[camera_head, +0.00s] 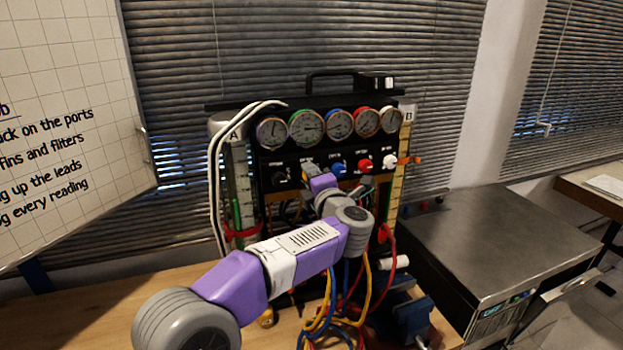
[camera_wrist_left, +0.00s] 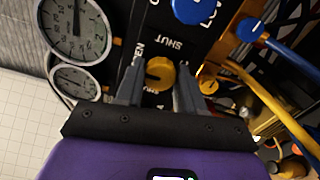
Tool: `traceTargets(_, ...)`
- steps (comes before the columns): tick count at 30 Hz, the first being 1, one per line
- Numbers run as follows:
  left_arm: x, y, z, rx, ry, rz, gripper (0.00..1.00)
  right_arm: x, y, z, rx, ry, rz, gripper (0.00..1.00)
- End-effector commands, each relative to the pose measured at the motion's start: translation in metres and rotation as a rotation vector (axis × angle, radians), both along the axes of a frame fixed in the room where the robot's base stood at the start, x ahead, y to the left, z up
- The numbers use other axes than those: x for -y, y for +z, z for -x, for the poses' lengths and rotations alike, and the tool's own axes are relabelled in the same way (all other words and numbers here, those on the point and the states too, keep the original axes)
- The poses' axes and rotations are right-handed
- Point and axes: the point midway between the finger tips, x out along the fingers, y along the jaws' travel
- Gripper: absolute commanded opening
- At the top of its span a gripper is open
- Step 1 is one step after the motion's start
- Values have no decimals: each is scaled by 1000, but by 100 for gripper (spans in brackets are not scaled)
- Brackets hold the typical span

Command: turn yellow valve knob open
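The yellow valve knob (camera_wrist_left: 160,73) shows in the left wrist view on a black panel, with the lettering SHUT beside it and partly covered OPEN lettering near the left finger. My left gripper (camera_wrist_left: 159,82) is open, with one finger on each side of the knob. The gaps are narrow, and I cannot tell whether either finger touches it. In the head view my left gripper (camera_head: 312,172) is at the knob row of the gauge panel (camera_head: 316,154), and hides the yellow knob. The knob's pointer direction is unclear. My right gripper is not in view.
A black knob (camera_head: 280,178) is left of the gripper; blue (camera_head: 338,170), red (camera_head: 365,165) and white (camera_head: 389,161) knobs are right. Several round gauges (camera_head: 307,127) sit above. Coloured hoses (camera_head: 367,290) hang below. A dark metal box (camera_head: 500,235) stands at right.

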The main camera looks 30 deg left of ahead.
Motion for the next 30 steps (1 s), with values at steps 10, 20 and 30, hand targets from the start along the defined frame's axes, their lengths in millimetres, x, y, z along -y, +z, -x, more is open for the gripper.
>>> traceTargets(10,0,0,0,-1,0,-2,61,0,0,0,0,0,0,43)
traceTargets(20,25,1,21,0,-4,-1,61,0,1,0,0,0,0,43)
traceTargets(30,57,0,48,-1,-1,-2,61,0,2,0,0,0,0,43)
